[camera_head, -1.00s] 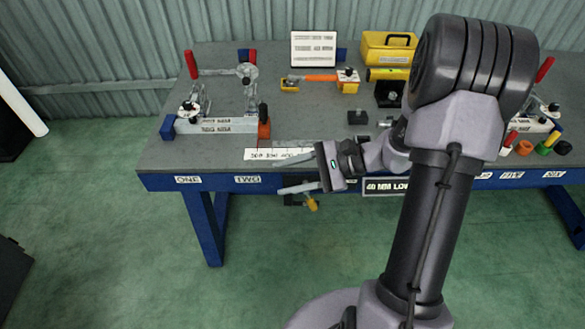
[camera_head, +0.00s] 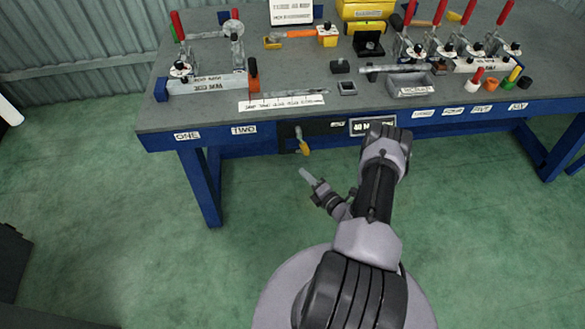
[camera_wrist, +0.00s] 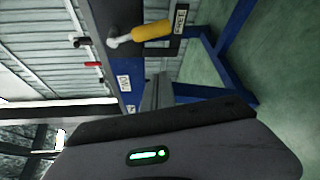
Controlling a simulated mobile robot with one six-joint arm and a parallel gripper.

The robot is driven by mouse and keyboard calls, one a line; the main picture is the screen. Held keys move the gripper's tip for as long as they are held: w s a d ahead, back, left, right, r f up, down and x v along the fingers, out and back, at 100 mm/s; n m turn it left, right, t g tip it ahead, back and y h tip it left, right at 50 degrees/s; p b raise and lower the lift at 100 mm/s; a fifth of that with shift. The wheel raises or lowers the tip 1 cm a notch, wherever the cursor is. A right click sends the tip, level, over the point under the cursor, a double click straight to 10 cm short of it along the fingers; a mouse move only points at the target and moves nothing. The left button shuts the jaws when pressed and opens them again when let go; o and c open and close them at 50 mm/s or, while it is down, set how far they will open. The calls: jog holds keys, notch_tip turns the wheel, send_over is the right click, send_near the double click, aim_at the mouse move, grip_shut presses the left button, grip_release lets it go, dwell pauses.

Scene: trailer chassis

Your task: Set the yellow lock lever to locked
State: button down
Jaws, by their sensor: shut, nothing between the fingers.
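The yellow lock lever (camera_head: 303,148) is on a dark plate on the front of the blue bench, below the tabletop edge. In the head view it hangs down with its tip angled slightly right. In the wrist view the lever (camera_wrist: 152,31) is a yellow grip on a pale metal pivot, near the top. My gripper (camera_head: 306,174) is in front of the bench, a little below the lever in the picture and apart from it. Its fingers are together and empty. In the wrist view the grey fingers (camera_wrist: 156,92) point toward the bench, with a gap to the lever.
The bench top (camera_head: 205,115) carries clamps, a white ruler strip (camera_head: 282,103) and a grey tray (camera_head: 408,88). A label plate (camera_head: 372,125) is on the bench front right of the lever. A blue bench leg (camera_head: 200,185) stands at left. The green floor before the bench is clear.

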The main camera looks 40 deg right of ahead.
aim_at(302, 141)
jog(key=w+f+b, duration=0.2)
jog(key=w+b, duration=0.2)
jog(key=w, duration=0.5)
jog(key=shift+s+d+r, duration=0.25)
jog(key=shift+d+r, duration=0.1)
jog(key=shift+d, duration=0.4)
jog(key=shift+s+d+r, duration=0.2)
jog(key=shift+d+r, duration=0.1)
jog(key=shift+d, duration=0.4)
jog(key=shift+s+d+r, duration=0.25)
jog(key=shift+d+r, duration=0.1)
jog(key=shift+d, duration=0.4)
